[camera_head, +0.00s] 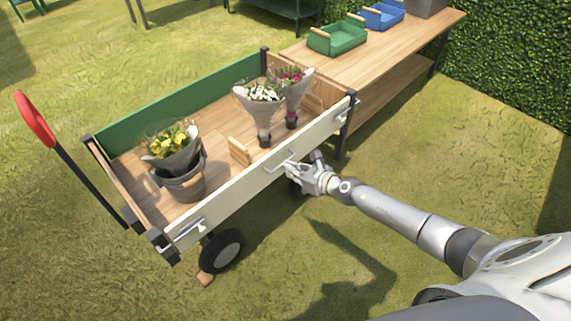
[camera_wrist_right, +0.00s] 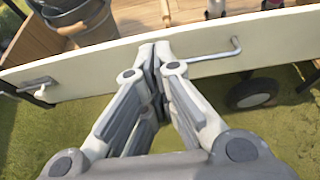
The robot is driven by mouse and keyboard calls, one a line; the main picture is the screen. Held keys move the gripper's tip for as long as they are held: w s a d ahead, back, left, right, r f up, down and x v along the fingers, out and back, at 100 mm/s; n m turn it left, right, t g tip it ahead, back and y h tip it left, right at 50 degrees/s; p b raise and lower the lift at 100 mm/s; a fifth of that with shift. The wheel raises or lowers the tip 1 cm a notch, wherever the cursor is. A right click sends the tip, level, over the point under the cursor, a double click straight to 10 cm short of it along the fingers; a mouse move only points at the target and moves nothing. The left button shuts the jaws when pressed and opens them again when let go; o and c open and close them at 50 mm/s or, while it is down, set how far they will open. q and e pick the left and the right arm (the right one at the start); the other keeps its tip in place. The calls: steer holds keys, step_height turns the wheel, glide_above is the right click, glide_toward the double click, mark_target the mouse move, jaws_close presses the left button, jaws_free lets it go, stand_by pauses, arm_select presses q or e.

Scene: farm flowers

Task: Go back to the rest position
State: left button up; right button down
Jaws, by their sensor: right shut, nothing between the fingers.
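My right gripper (camera_head: 304,174) is at the outer side of the cart's white side panel (camera_head: 245,187), near a metal handle (camera_head: 280,161) on it. In the right wrist view my right gripper (camera_wrist_right: 156,58) is shut with nothing between its fingertips, which point at the panel (camera_wrist_right: 105,68). The handle (camera_wrist_right: 215,55) lies just right of the fingertips there. Whether the fingertips touch the panel I cannot tell. My left gripper is in neither view.
The cart holds a grey bucket with yellow flowers (camera_head: 184,185) and two wrapped bouquets (camera_head: 262,108). A wooden table (camera_head: 395,52) with a green tray (camera_head: 338,39) and a blue tray (camera_head: 381,16) stands behind. A red cart handle (camera_head: 35,119) rises at left. Grass at the right is open.

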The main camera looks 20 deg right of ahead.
steer(key=s+d+f+m+g+h, duration=0.2)
steer(key=s+f+m+h, duration=0.1)
steer(key=s+f+m, duration=0.9)
steer(key=s+d+f+m+g+h, duration=0.2)
steer(key=s+f+m, duration=0.8)
steer(key=f+m, duration=0.3)
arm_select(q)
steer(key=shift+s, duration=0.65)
arm_select(e)
steer(key=s+a+f+m+g, duration=0.2)
steer(key=s+f+m, duration=0.2)
steer(key=s, duration=0.6)
steer(key=s+a+f+m+g, duration=0.2)
steer(key=s+f+m, duration=0.2)
steer(key=s, duration=0.6)
steer(key=s+a+f+m+g, duration=0.2)
steer(key=s+f+m+g, duration=0.1)
steer(key=s, duration=0.8)
steer(key=shift+a+f+m, duration=0.4)
steer(key=shift+f+m, duration=0.05)
steer(key=shift+m, duration=0.65)
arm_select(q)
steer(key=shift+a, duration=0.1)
